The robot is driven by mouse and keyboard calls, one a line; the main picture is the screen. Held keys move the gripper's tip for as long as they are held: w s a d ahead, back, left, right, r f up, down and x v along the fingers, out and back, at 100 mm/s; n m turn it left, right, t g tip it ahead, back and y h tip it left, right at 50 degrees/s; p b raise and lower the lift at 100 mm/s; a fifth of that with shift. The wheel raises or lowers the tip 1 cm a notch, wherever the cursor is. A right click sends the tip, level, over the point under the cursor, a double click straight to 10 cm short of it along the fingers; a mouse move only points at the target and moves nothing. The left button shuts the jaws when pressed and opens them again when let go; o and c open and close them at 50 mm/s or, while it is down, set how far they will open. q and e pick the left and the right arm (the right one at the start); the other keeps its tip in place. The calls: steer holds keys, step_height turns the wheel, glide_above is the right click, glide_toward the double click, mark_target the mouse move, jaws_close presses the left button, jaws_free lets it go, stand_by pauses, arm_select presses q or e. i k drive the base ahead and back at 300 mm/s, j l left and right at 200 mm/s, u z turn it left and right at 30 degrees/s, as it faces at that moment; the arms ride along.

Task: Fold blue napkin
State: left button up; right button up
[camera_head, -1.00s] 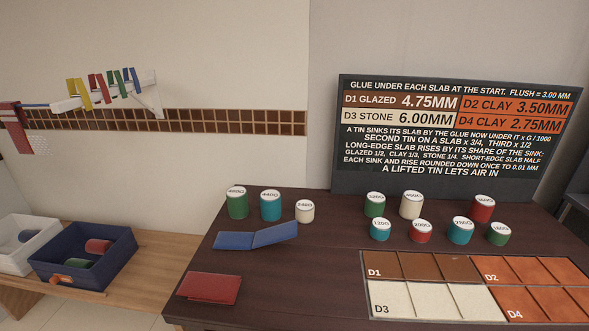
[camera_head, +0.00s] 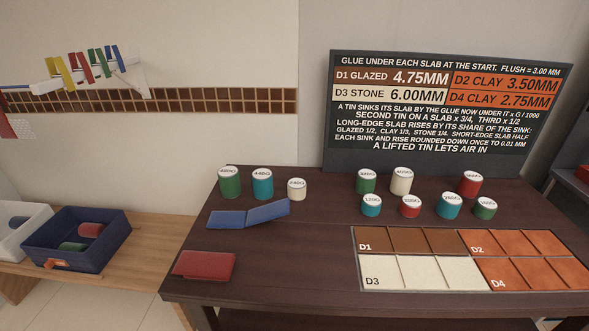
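The blue napkin (camera_head: 229,219) lies on the left part of the dark table, behind the red napkin. It has two panels with a crease between them. The left panel lies flat and the right panel tilts up toward its right end, so it looks partly open. No gripper touches it. Neither my left nor my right gripper is in view.
A red folded napkin (camera_head: 204,265) lies at the dark table's (camera_head: 290,255) front left. Several coloured tins stand behind, including a green tin (camera_head: 229,182). A slab tray (camera_head: 357,261) fills the right. A navy crate (camera_head: 78,240) sits on the wooden bench (camera_head: 150,240).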

mark_target(281, 208)
steer(key=k+l+u, duration=0.1)
steer(key=l, duration=0.55)
steer(key=l+u, duration=0.1)
steer(key=l, duration=0.5)
steer(key=k, duration=0.05)
